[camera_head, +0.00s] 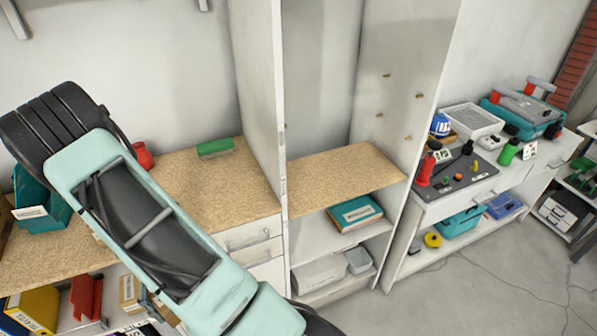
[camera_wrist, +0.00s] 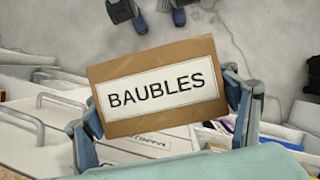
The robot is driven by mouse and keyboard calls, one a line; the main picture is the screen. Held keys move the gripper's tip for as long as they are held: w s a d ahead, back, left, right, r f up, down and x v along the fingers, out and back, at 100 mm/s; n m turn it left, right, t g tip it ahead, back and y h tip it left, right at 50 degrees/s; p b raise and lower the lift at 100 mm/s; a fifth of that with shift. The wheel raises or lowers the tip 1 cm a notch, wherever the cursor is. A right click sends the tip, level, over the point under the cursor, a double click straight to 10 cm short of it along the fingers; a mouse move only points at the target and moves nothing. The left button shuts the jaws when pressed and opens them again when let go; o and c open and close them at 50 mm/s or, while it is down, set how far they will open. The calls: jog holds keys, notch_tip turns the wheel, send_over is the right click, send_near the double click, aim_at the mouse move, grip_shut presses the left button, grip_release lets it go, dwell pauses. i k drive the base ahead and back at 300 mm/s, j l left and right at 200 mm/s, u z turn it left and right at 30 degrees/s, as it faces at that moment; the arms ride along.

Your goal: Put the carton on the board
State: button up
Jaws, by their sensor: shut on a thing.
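The carton (camera_wrist: 200,58) is a brown cardboard box with a white label reading BAUBLES. In the wrist view my gripper (camera_wrist: 160,95) is shut on it, with one blue-grey finger at its left side and one at its right. The carton is slightly tilted in the picture, and the drawers and floor show below it.
A chipboard counter (camera_head: 235,190) at the left holds a green brush (camera_head: 215,147) and a red object (camera_head: 143,156). White upright panels (camera_head: 258,85) flank the central cabinet. A teal box (camera_head: 355,213) lies on the shelf below. A cluttered bench stands at the right.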

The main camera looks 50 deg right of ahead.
aim_at(335, 173)
jog(key=k+l+u, duration=0.15)
jog(key=u, duration=0.9)
jog(key=k+l+u, duration=0.15)
jog(key=u, duration=0.3)
jog(key=k+u, duration=0.2)
jog(key=u, duration=0.2)
jog(key=k+u, duration=0.4)
jog(key=k, duration=0.25)
jog(key=k+z, duration=0.25)
jog(key=k+l+z, duration=0.25)
jog(key=z, duration=1.05)
